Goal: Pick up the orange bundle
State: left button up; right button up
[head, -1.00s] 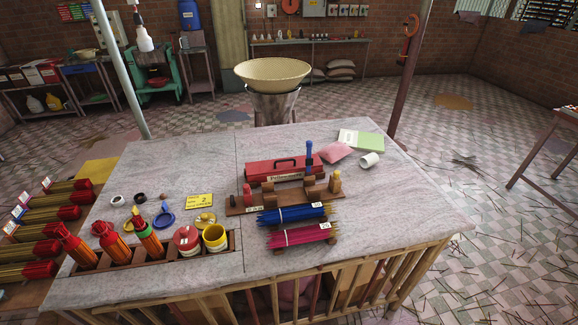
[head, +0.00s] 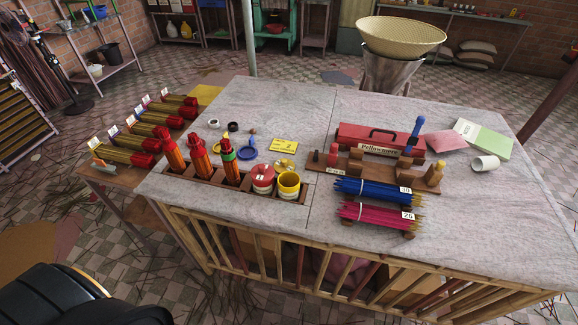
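I cannot make out a bundle that is plainly orange. A blue bundle (head: 366,188) tagged 30 and a magenta bundle (head: 372,214) tagged 26 lie at the front of the stone-topped table (head: 300,130). On a lower side stand at the left lie several yellowish stick bundles (head: 123,156) with red ends and small tags. Upright orange-red cylinders, such as this one (head: 171,152), stand in a wooden rack (head: 208,187) on the table. Neither gripper is in view.
A red toolbox (head: 352,138) stands behind the bundles. A yellow card (head: 284,145), a white cup (head: 486,163) and a pink packet (head: 444,143) lie on the table. Its back left is clear.

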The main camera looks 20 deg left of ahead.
aim_at(231, 169)
jog(key=i+l+u, duration=0.15)
jog(key=u, duration=0.25)
jog(key=i+l+u, duration=0.15)
jog(key=u, duration=0.2)
jog(key=i+l+u, duration=0.1)
jog(key=l+u, duration=0.3)
